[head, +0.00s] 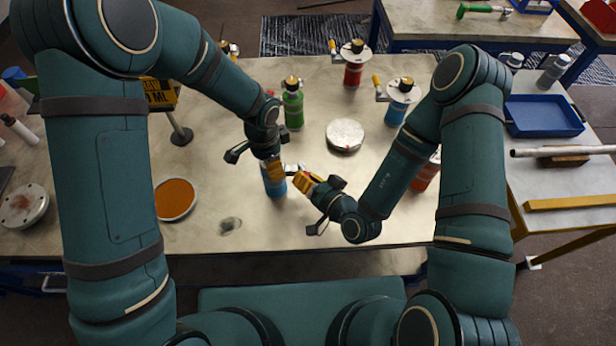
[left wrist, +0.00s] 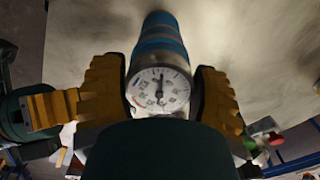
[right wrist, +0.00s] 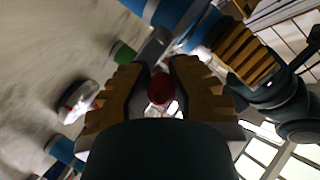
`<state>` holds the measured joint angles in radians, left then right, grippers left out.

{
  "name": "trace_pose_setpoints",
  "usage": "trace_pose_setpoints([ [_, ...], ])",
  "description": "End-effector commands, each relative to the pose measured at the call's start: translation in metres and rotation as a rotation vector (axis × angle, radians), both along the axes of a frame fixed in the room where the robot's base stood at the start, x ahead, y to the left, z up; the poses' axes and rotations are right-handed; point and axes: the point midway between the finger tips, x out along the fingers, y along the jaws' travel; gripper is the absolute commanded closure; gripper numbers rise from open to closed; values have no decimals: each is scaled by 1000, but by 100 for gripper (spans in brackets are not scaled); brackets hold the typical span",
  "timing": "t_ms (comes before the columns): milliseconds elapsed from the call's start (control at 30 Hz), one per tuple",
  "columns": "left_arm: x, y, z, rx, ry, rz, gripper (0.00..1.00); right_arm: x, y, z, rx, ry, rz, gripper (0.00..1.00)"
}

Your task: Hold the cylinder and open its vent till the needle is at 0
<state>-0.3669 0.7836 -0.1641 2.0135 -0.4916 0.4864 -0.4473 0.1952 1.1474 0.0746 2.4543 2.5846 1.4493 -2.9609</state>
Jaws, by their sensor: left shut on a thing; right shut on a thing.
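The blue cylinder (head: 274,184) stands on the table in the head view. My left gripper (head: 273,165) is shut around its upper part, and in the left wrist view its yellow fingers lie on both sides of the cylinder (left wrist: 160,45). The round white gauge (left wrist: 158,91) faces that camera; its dark needle points nearly straight up in the picture, but the numbers are too small to read. My right gripper (head: 296,180) is beside the cylinder's top, shut on the red vent knob (right wrist: 160,89), which shows between its fingertips in the right wrist view.
Green (head: 293,105), red (head: 354,68) and blue (head: 396,110) cylinders stand farther back. A grey round flange (head: 345,135) and an orange-topped disc (head: 176,199) lie on the table. A blue tray (head: 543,115) is on the right-hand table. The table's front middle is mostly clear.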

Motion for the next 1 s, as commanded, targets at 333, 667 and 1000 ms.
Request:
trace_pose_setpoints([
  [333, -1, -1, 0, 1, 4, -3, 79, 0, 4, 1, 1, -4, -99, 100],
  [667, -1, 0, 0, 2, 4, -2, 79, 0, 4, 1, 0, -6, -110, 100],
  [1000, -1, 1, -1, 3, 3, 0, 79, 0, 3, 1, -2, -4, -110, 49],
])
